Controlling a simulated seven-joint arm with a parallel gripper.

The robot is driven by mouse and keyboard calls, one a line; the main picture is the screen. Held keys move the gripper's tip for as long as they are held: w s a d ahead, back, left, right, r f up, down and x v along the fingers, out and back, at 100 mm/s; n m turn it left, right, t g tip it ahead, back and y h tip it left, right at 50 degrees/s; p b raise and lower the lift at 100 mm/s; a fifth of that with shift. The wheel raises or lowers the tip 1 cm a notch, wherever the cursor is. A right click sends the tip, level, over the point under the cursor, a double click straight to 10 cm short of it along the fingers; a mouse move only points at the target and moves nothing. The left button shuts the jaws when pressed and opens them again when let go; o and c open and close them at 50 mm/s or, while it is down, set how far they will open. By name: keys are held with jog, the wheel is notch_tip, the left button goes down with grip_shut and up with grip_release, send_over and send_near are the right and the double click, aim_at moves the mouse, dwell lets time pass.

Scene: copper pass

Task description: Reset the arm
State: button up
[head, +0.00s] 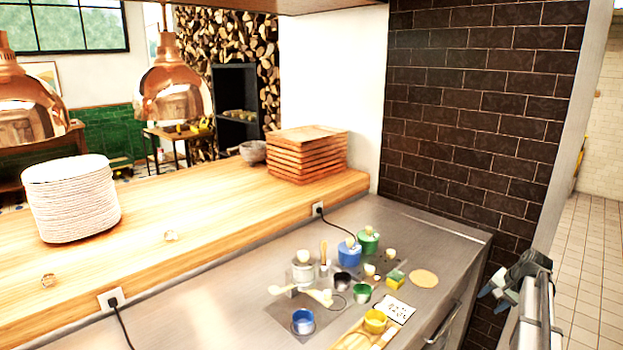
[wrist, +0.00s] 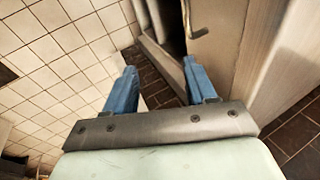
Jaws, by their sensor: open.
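My gripper (head: 496,294) is at the right of the head view, off the right end of the steel counter (head: 225,305) and apart from it. In the wrist view its two blue fingers (wrist: 160,84) are spread apart with nothing between them. Past the fingers, the wrist view shows pale floor tiles, dark tiles and a panel with a metal handle.
The counter holds a cluster of small items: a blue pot (head: 349,253), a green pot (head: 368,241), a yellow cup (head: 375,321) and a white card (head: 395,310). The wooden shelf behind carries stacked plates (head: 72,198) and stacked wooden trays (head: 306,155). A brick wall (head: 470,110) stands behind the counter's right end.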

jog(key=s+a+f+n+g, duration=0.1)
jog(key=s+a+f+g, duration=0.1)
jog(key=s+a+f, duration=0.7)
jog(key=s+a+f+n+g, duration=0.25)
jog(key=a+f, duration=0.55)
jog(key=f, duration=0.4)
jog(key=s+a+f+n+g, duration=0.1)
jog(key=s+a+f, duration=0.6)
jog(key=f, duration=0.4)
jog(key=s+a+f+n+g, duration=0.1)
jog(key=s+a+f+g, duration=0.1)
jog(key=s, duration=0.8)
jog(key=s+a+f+n+g+h, duration=0.1)
jog(key=s+a+f, duration=0.4)
jog(key=s, duration=0.5)
jog(key=s+a+f+n+g+h, duration=0.1)
jog(key=s+a+f+n+g, duration=0.1)
jog(key=s+a, duration=0.5)
jog(key=s+f+n, duration=0.1)
jog(key=s+f, duration=0.1)
jog(key=s, duration=0.2)
jog(key=shift+a+g, duration=0.15)
jog(key=shift+g, duration=0.2)
